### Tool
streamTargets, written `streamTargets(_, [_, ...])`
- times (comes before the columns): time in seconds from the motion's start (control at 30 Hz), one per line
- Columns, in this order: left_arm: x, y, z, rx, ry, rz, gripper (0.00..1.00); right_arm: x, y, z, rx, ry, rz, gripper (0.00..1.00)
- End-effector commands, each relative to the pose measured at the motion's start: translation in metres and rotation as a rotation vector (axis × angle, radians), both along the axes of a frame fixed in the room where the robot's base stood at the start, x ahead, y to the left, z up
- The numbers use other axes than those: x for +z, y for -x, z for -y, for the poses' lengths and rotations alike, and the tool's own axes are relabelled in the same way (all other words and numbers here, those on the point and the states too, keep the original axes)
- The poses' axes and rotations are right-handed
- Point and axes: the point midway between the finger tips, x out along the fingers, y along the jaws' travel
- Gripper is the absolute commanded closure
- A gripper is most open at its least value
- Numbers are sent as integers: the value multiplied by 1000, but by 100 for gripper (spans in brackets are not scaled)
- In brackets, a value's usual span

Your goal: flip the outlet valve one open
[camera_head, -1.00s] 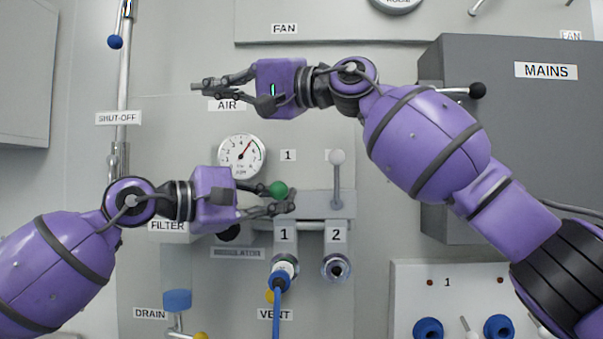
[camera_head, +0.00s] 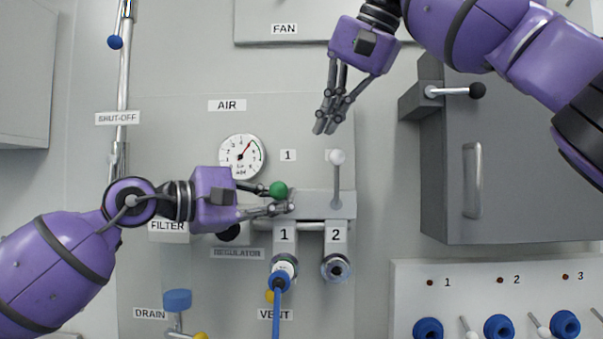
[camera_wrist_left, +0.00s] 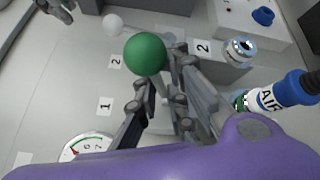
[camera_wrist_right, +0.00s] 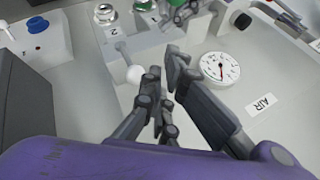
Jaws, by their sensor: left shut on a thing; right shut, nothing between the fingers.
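The outlet valve one lever ends in a green knob (camera_head: 278,190), above the plate marked 1 on the manifold (camera_head: 345,205). My left gripper (camera_head: 285,202) is shut on this lever at its green knob; the fingers hide the lever's shaft. In the left wrist view the green knob (camera_wrist_left: 145,54) shows at the fingertips. Outlet valve two's lever stands upright with a white knob (camera_head: 337,157). My right gripper (camera_head: 325,128) is shut and empty, pointing down, above and slightly left of the white knob. The white knob also shows in the right wrist view (camera_wrist_right: 135,75).
A pressure gauge (camera_head: 241,156) sits above my left gripper. A blue hose (camera_head: 276,310) is plugged into outlet 1; outlet 2's port (camera_head: 336,268) is empty. A grey mains box (camera_head: 520,180) juts out at right. The panel around the AIR label (camera_head: 227,106) is clear.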

Motion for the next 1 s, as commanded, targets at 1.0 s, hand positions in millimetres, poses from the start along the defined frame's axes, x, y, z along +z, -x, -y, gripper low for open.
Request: streamTargets(1.0, [-3,0,1,-2,-3,-5,100,-91,-24,-52,2,-2,1,100])
